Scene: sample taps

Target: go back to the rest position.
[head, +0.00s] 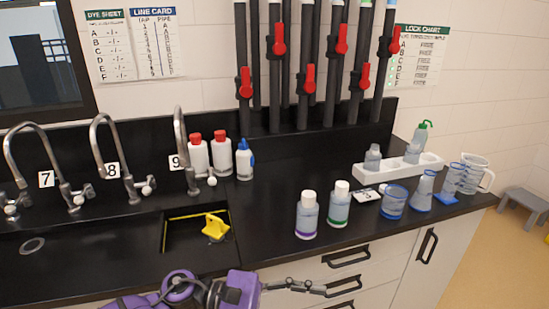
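One purple arm of mine comes in along the bottom edge from the left. Its gripper (322,288), which I take as my left one, points right in front of the cabinet drawers, below the counter edge. Its dark, thin fingers are seen small and from the side, so I cannot tell whether they are open or shut. I see nothing clearly held in it. My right gripper is not in view.
The black counter (285,190) holds a purple-banded bottle (307,216), a green-banded bottle (339,205), a blue-rimmed beaker (394,203) and a white rack (385,168). A yellow object (215,226) sits in the sink (180,240). Dark pipes with red valve handles (279,40) stand behind.

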